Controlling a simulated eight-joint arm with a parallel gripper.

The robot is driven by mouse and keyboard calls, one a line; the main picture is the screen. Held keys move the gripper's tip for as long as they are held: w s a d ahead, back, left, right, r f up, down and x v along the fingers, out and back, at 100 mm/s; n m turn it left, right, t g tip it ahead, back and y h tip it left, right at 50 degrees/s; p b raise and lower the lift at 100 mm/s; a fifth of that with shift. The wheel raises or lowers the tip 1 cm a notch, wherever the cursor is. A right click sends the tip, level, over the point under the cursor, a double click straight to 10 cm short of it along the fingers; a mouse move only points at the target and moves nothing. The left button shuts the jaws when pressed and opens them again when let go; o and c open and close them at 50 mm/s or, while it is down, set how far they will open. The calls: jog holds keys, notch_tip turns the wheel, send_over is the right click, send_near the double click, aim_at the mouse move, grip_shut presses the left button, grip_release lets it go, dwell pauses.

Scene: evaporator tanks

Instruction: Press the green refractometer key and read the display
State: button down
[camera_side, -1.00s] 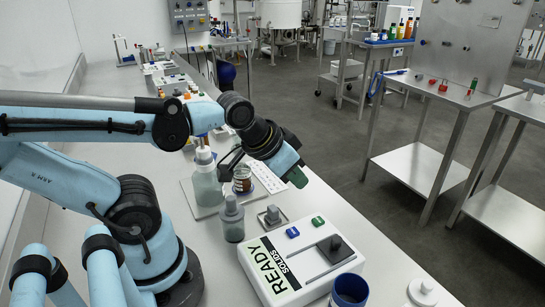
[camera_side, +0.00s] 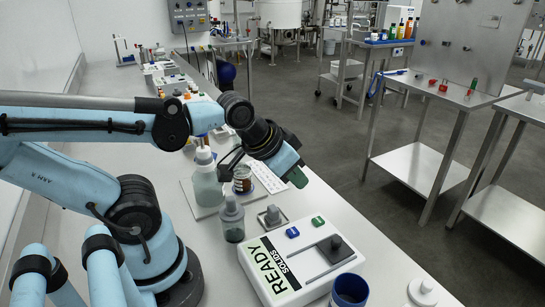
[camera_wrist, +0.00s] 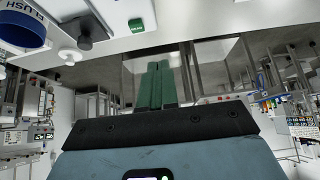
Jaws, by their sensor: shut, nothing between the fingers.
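The refractometer (camera_side: 275,245) is a white box on the bench, in the lower middle of the side view. Its display (camera_side: 268,267) reads "READY" with "SOLIDS" beside it. The green key (camera_side: 318,221) is on its top, to the right of a blue key (camera_side: 292,232). In the wrist view the green key (camera_wrist: 136,25) shows above the fingers, apart from them. My gripper (camera_side: 298,178) is shut and empty, with green fingers, in the air above and behind the refractometer. Its fingers (camera_wrist: 155,84) lie together in the wrist view.
A dark knob (camera_side: 336,243) stands on the refractometer. A blue-rimmed cup (camera_side: 350,290) and a white lidded piece (camera_side: 423,291) are at its right. A grey-capped bottle (camera_side: 231,217) and a small metal block (camera_side: 272,217) stand at its left. The bench edge drops to the floor at right.

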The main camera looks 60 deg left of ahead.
aim_at(315, 222)
dwell(0.7)
jog(key=w+d+m, duration=0.1)
jog(key=m, duration=0.1)
jog(key=w+d+r+m+t, duration=0.1)
jog(key=m, duration=0.2)
jog(key=w+d+r+m+t+y, duration=0.1)
jog(key=m, duration=0.2)
jog(key=shift+w+d+r, duration=0.15)
jog(key=shift+d, duration=0.1)
jog(key=shift+f, duration=4.4)
jog(key=shift+f, duration=0.25)
jog(key=shift+f, duration=0.2)
